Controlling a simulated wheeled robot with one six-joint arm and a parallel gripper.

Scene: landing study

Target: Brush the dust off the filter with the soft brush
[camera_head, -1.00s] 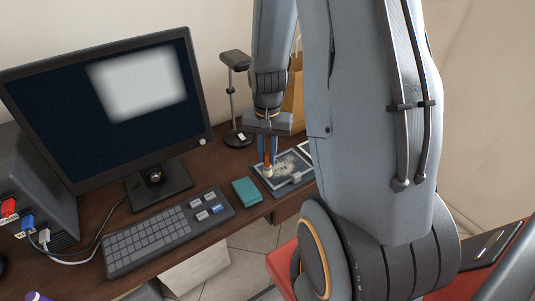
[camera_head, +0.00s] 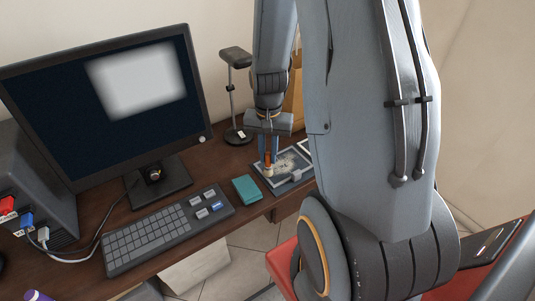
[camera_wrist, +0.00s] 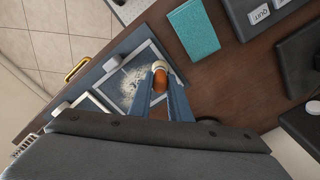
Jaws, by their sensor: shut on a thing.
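My gripper (camera_head: 268,157) is shut on the soft brush, which has an orange-brown handle (camera_wrist: 160,81) and a pale bristle tip (camera_wrist: 159,66). The brush points down, with its tip at the edge of the filter. The filter (camera_head: 287,163) is a pale panel in a grey frame on the desk. It also shows in the wrist view (camera_wrist: 128,72). Whitish-grey dust (camera_wrist: 130,85) lies in a patch on its middle. I cannot tell whether the bristles touch the filter.
A teal notebook (camera_head: 247,189) lies beside the filter, then the keyboard (camera_head: 165,230). A monitor (camera_head: 100,105) and a dark stand lamp (camera_head: 235,90) stand behind. The desk's front edge, with a yellow drawer handle (camera_wrist: 76,69), is close to the filter. A red chair (camera_head: 283,268) stands in front.

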